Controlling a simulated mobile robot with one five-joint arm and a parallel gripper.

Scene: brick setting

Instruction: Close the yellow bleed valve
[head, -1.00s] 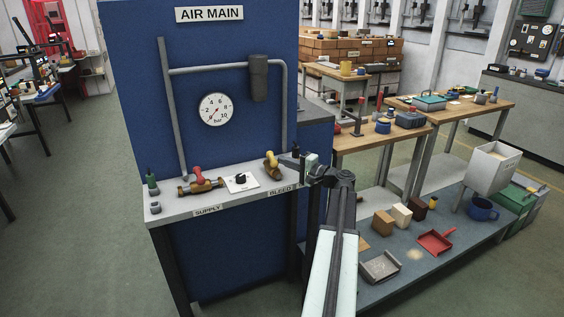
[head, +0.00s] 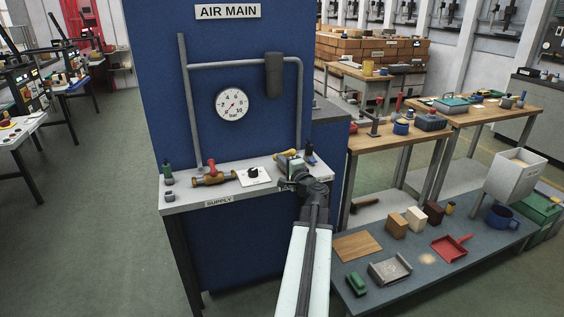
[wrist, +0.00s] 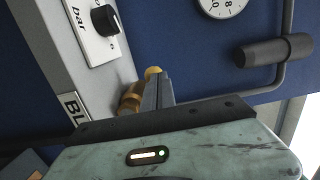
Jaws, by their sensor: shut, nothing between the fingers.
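The yellow bleed valve sits at the right end of the narrow shelf (head: 195,198). In the head view its yellow handle (head: 290,153) shows just above my gripper (head: 288,165), which hides most of its brass body. In the wrist view the rounded yellow handle end (wrist: 152,72) and part of the brass body (wrist: 130,98) show left of my fingers (wrist: 159,88). The fingers are shut with nothing between them. They look very close to the handle; I cannot tell whether they touch it. Most of the handle is hidden, so its angle is unclear.
On the shelf are a red-handled supply valve (head: 212,179) and a black knob on a white plate (head: 253,175). Behind are the blue panel, grey pipes and a round gauge (head: 232,104). A low bench (head: 370,275) with loose items lies right.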

